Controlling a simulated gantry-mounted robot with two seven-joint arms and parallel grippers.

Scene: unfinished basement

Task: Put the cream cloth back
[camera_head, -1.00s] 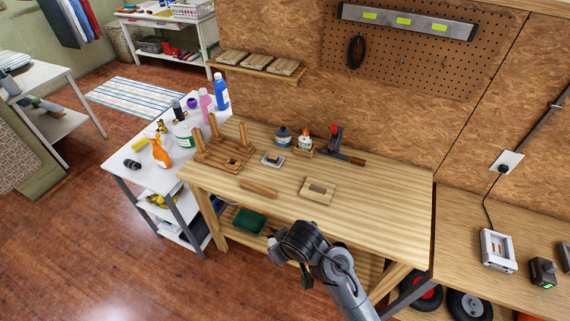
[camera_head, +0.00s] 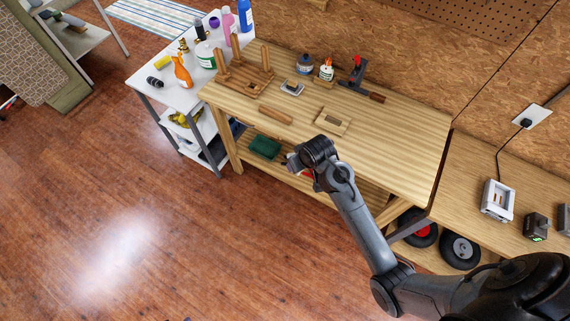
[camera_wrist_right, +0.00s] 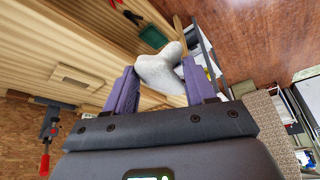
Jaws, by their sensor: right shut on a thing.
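The cream cloth (camera_wrist_right: 160,68) is a crumpled whitish lump in the right wrist view. My right gripper (camera_wrist_right: 160,84) is shut on it, with one purple finger on each side, and the cloth sticks out past the fingertips. In the head view my right gripper (camera_head: 301,168) is at the front of the wooden workbench (camera_head: 400,140), near the lower shelf; the cloth is too hidden there to tell apart. My left gripper is not in view.
A green bin (camera_head: 265,147) is on the bench's lower shelf; it also shows in the wrist view (camera_wrist_right: 152,38). A wooden block (camera_head: 332,120), glue bottle (camera_head: 326,70) and clamp (camera_head: 357,75) are on the benchtop. A white cart (camera_head: 170,75) stands left. The floor in front is clear.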

